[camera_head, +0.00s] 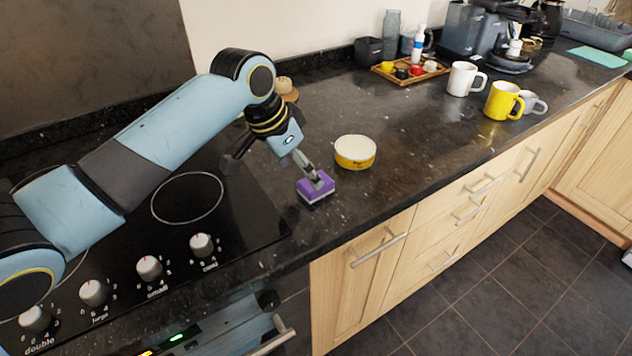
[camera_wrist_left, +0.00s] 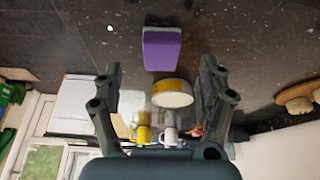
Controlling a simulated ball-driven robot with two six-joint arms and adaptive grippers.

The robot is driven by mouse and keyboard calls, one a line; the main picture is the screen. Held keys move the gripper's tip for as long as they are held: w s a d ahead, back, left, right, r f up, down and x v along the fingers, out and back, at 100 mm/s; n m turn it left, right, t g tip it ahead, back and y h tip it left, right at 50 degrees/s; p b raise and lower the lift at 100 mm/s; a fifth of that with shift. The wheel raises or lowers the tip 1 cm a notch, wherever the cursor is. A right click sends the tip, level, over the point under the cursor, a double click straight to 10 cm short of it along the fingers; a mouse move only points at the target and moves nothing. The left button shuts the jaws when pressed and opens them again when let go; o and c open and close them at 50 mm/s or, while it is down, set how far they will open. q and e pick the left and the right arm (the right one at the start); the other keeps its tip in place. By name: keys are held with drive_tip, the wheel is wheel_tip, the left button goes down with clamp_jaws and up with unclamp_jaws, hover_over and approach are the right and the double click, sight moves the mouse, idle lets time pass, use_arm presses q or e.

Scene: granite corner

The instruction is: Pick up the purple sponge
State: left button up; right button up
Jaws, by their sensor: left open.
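The purple sponge (camera_head: 316,188) lies on the dark granite worktop, just right of the hob. It has a purple top and a darker lower part. My left gripper (camera_head: 312,178) is at the sponge in the head view, with a fingertip over its top. In the left wrist view the sponge (camera_wrist_left: 162,49) lies beyond the open fingers (camera_wrist_left: 160,88), centred between them, with nothing held. Whether the fingers touch it cannot be told. My right gripper is not in view.
A round yellow-and-white tub (camera_head: 355,153) stands close behind the sponge. Mugs, including a white one (camera_head: 464,79) and a yellow one (camera_head: 503,101), stand farther back. The hob (camera_head: 187,198) with knobs is at left. The worktop's front edge is near.

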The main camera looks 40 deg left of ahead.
use_arm(q)
drive_tip(key=shift+w+d+f, duration=0.1)
drive_tip(key=shift+w+f, duration=0.05)
drive_tip(key=shift+f, duration=0.2)
drive_tip(key=shift+w+f, duration=0.15)
drive_tip(key=shift+f, duration=0.15)
drive_tip(key=x, duration=0.4)
drive_tip(key=shift+w+f+p, duration=0.3)
drive_tip(key=shift+p, duration=0.05)
drive_tip(key=shift+c, duration=1)
drive_tip(key=c, duration=0.7)
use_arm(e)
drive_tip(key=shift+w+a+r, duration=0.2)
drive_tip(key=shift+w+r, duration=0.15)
use_arm(q)
drive_tip(key=shift+r, duration=0.1)
drive_tip(key=shift+c, duration=0.2)
